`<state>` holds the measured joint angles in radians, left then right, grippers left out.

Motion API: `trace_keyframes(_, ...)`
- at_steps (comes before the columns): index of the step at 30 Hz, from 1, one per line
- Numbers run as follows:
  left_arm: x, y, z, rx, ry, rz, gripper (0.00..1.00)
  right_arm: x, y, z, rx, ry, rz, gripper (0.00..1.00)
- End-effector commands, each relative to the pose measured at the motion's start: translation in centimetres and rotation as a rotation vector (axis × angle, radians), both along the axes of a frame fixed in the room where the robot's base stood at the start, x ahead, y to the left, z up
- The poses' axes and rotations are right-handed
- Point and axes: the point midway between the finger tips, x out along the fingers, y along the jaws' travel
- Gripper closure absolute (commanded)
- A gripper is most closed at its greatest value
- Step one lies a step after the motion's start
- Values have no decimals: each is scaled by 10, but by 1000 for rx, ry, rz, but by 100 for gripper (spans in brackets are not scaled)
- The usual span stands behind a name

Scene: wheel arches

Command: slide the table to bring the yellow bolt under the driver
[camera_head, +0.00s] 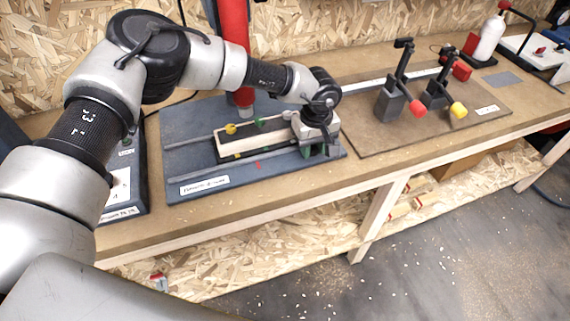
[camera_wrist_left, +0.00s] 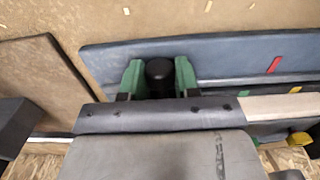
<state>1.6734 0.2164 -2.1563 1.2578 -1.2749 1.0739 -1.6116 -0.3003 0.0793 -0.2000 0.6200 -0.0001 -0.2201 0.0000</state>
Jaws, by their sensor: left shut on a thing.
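The sliding table (camera_head: 222,143), a pale wooden carriage with a dark top, sits between two rails on a blue base. A yellow bolt (camera_head: 231,128) and a green bolt (camera_head: 259,121) stand on it. The red driver (camera_head: 234,45) hangs above and behind, its tip in the picture between the two bolts. My left gripper (camera_head: 318,146) is at the table's right end. In the left wrist view its green fingers (camera_wrist_left: 158,80) are shut around a black knob (camera_wrist_left: 160,70). A yellow piece (camera_wrist_left: 300,138) shows at that view's right edge.
A red mark (camera_head: 258,164) is on the blue base (camera_head: 184,160). A brown board (camera_head: 375,143) with red-tipped (camera_head: 417,108) and yellow-tipped (camera_head: 458,109) toggle clamps stands to the right. A dark box (camera_head: 124,180) stands to the left. The bench front edge is clear.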

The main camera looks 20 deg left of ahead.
Motion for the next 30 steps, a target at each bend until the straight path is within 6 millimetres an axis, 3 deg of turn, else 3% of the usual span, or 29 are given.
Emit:
trace_keyframes(1, 9, -11, -8, 0, -7, 2, 100, 0, 0, -18, 0, 0, 0, 57)
trace_keyframes(6, 23, -32, -4, 2, -2, 3, 100, 0, 0, -34, 0, 0, 0, 57)
trace_keyframes(18, 27, -39, 2, -4, -1, 2, 100, 0, 0, -35, 0, 0, 0, 57)
trace_keyframes(19, 27, -39, 2, -4, -1, 2, 67, 0, 0, -35, 0, 0, 0, 57)
trace_keyframes(21, 26, -39, 2, -3, -1, 2, 56, 0, 0, -35, 0, 0, 0, 57)
trace_keyframes(24, 26, -39, 1, -3, 1, 1, 44, 0, 0, -35, 0, 0, 0, 57)
trace_keyframes(30, 26, -38, 0, 0, 2, 1, 44, 0, 0, -35, 0, 0, 0, 57)
